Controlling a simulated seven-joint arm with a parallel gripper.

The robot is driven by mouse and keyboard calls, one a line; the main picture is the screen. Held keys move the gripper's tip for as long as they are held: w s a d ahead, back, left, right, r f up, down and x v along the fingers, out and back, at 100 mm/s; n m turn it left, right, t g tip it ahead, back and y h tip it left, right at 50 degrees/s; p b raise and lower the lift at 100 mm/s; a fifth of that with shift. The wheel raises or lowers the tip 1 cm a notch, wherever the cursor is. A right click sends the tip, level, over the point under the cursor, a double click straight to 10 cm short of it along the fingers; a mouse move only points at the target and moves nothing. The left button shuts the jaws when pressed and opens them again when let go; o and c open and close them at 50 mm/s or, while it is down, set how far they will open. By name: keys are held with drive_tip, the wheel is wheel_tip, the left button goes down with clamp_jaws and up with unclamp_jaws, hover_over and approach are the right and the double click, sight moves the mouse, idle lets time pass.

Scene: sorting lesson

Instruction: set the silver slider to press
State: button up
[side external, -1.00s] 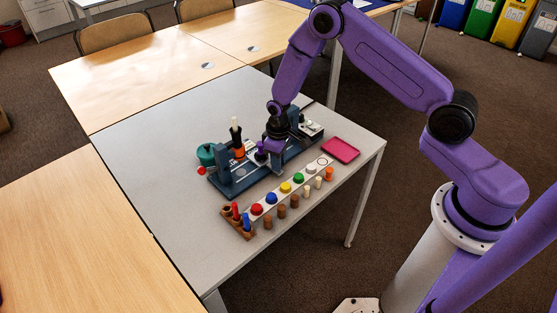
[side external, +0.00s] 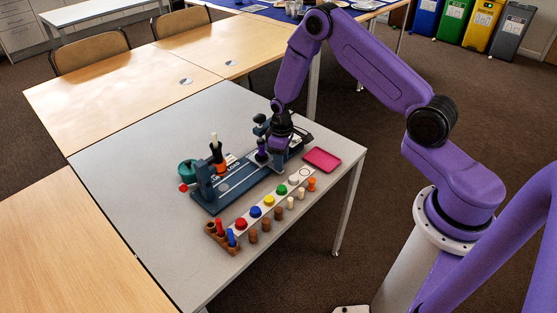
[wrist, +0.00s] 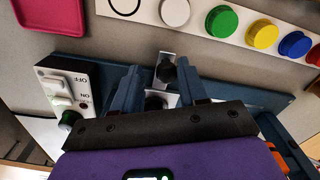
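The silver slider (wrist: 168,56) shows in the wrist view as a bright metal plate with a black knob on the dark blue fixture (wrist: 100,68). My gripper (wrist: 162,76) is around the knob, one finger on each side, with a visible gap, so it looks open. In the side external view my gripper (side external: 276,152) is low over the right half of the fixture (side external: 208,206). It hides the slider there. The word LOAD shows on the fixture's left half; I cannot see a press label.
A switch box (wrist: 66,90) marked OFF and ON is left of my fingers. A strip of coloured buttons (side external: 268,201) runs along the fixture's near side. A pink tray (side external: 322,159) lies at right. A teal round part (side external: 187,169) and an upright black handle (side external: 216,152) are at left.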

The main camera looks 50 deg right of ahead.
drive_tip(key=shift+a, duration=0.1)
drive_tip(key=shift+r, duration=0.25)
wheel_tip(320, 180, up, 17)
idle(0.6)
drive_tip(key=s+a+r+n, duration=0.4)
drive_tip(key=s+a+r, duration=0.3)
drive_tip(key=s+a, duration=0.5)
drive_tip(key=s+d+r+n, duration=0.1)
drive_tip(key=s, duration=0.6)
drive_tip(key=s+r+n, duration=0.1)
drive_tip(key=s, duration=0.6)
drive_tip(key=s+d+r+n, duration=0.1)
drive_tip(key=s+n, duration=0.1)
drive_tip(key=s, duration=0.5)
drive_tip(key=shift+s+d, duration=0.25)
drive_tip(key=shift+d, duration=0.1)
